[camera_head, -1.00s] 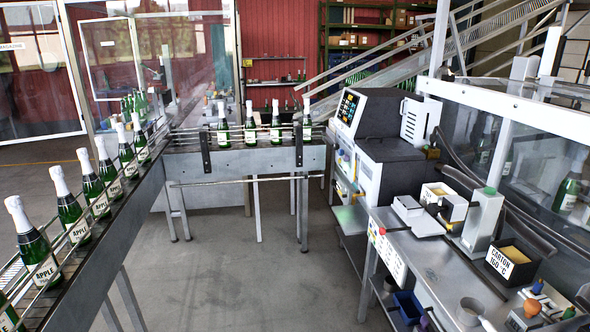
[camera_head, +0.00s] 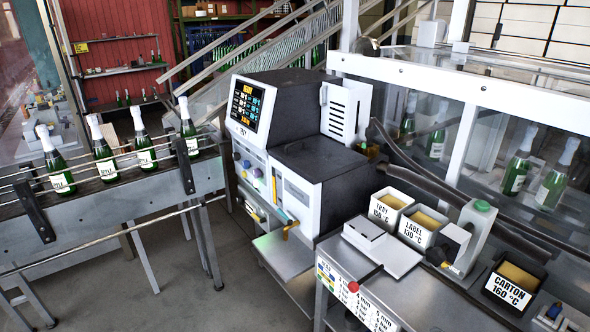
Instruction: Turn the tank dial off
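A dark grey machine (camera_head: 290,105) with a lit display (camera_head: 246,104) stands in the middle of the view. Its white front panel carries several small round knobs, among them a purple one (camera_head: 257,173). Which of these, if any, is the tank dial I cannot tell, and their settings are too small to read. An orange-yellow handle (camera_head: 291,228) sticks out low on the machine's front. Neither of my grippers is in view.
A conveyor (camera_head: 120,195) with several green bottles stands at the left. Open floor (camera_head: 190,290) lies between conveyor and bench.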

